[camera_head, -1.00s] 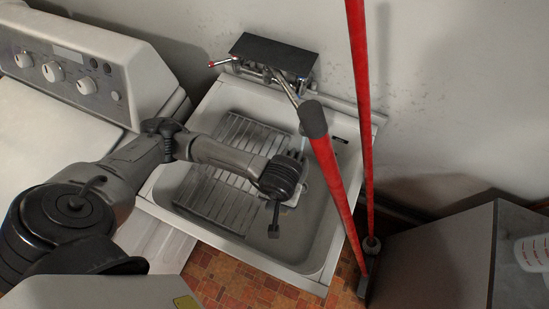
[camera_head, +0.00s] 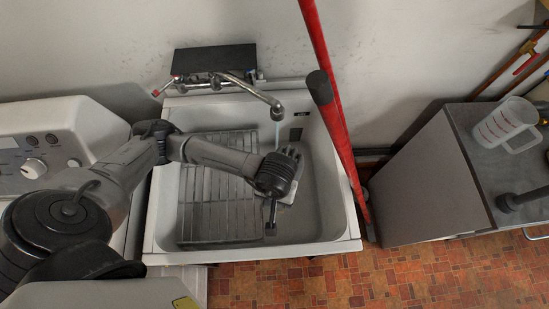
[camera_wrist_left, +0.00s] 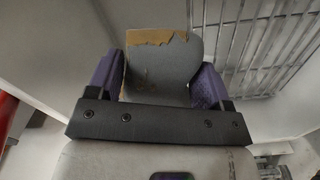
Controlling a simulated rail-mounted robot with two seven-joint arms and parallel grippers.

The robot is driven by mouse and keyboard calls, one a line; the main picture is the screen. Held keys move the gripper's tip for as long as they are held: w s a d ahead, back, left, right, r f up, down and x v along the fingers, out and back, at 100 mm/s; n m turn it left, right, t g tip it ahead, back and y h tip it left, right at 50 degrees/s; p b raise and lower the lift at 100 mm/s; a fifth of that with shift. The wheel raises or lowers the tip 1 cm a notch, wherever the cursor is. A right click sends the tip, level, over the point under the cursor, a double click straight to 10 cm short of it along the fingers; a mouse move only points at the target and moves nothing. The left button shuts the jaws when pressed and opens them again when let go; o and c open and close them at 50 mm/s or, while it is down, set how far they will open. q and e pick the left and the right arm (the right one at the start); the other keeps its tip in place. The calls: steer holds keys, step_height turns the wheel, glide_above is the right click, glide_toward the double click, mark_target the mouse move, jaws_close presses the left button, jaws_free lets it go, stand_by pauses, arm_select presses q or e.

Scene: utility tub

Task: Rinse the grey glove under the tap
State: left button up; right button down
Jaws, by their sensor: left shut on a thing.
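The grey glove (camera_head: 289,156) shows in the head view inside the white tub, its fingertips sticking out beyond my left wrist. My left gripper (camera_head: 273,178) is shut on it; my wrist hides most of the grip. In the left wrist view the grey glove (camera_wrist_left: 165,72), with a tan ragged-edged patch, sits between the purple finger pads of my left gripper (camera_wrist_left: 160,85). The tap (camera_head: 250,88) reaches over the tub, and a thin pale stream (camera_head: 277,133) falls from its spout close to the glove's fingertips. I cannot tell whether the water touches it. My right gripper is not in view.
A wire rack (camera_head: 205,205) fills the tub's left side. A washing machine (camera_head: 75,130) stands left. A grey cabinet (camera_head: 415,190) at right holds a clear measuring jug (camera_head: 505,124) and a dark object.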

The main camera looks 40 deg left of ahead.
arm_select(q)
steer(key=shift+w+a, duration=2.2)
steer(key=shift+a, duration=0.2)
steer(key=shift+w+a, duration=2.15)
steer(key=shift+a, duration=0.2)
stand_by(3.1)
